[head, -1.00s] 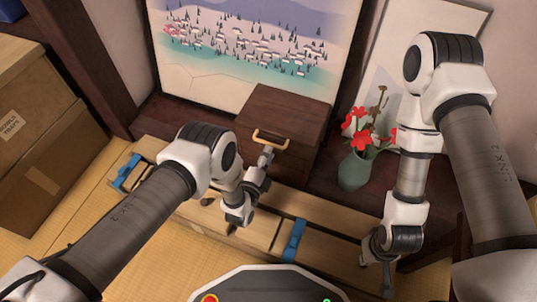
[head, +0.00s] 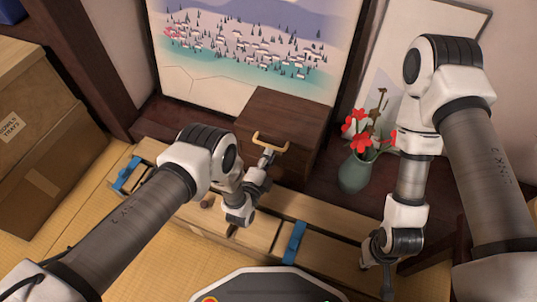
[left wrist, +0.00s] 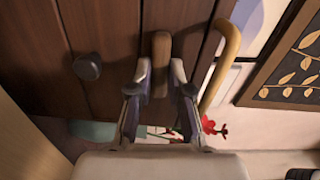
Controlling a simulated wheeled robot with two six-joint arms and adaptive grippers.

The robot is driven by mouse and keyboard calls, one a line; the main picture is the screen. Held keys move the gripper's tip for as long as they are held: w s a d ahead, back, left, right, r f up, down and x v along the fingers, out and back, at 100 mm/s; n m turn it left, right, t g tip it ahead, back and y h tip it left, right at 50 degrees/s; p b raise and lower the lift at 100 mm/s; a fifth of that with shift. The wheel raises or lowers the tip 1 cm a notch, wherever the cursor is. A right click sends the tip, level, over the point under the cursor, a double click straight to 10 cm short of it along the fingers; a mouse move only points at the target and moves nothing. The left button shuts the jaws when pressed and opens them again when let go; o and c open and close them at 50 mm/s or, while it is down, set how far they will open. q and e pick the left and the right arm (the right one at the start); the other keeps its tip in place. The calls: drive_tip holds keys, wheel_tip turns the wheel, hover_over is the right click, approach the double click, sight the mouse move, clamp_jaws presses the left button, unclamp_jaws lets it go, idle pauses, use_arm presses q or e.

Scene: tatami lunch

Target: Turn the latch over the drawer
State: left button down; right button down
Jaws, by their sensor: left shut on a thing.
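The bar runs along the board seams, between knob and handle. In the head view my left gripper (head: 266,160) hides the latch and knob. My right gripper (head: 376,268) hangs low at right, away from the chest; its fingers are unclear.
A green vase with red flowers (head: 354,172) stands just right of the chest. A landscape painting (head: 240,45) is behind it. A long wooden bench or box with blue straps (head: 293,242) lies in front. Cardboard boxes (head: 40,150) are stacked at left.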

use_arm(q)
drive_tip(key=shift+n+p, duration=1.35)
drive_tip(key=shift+n, duration=7.25)
drive_tip(key=c, duration=1.1)
unclamp_jaws()
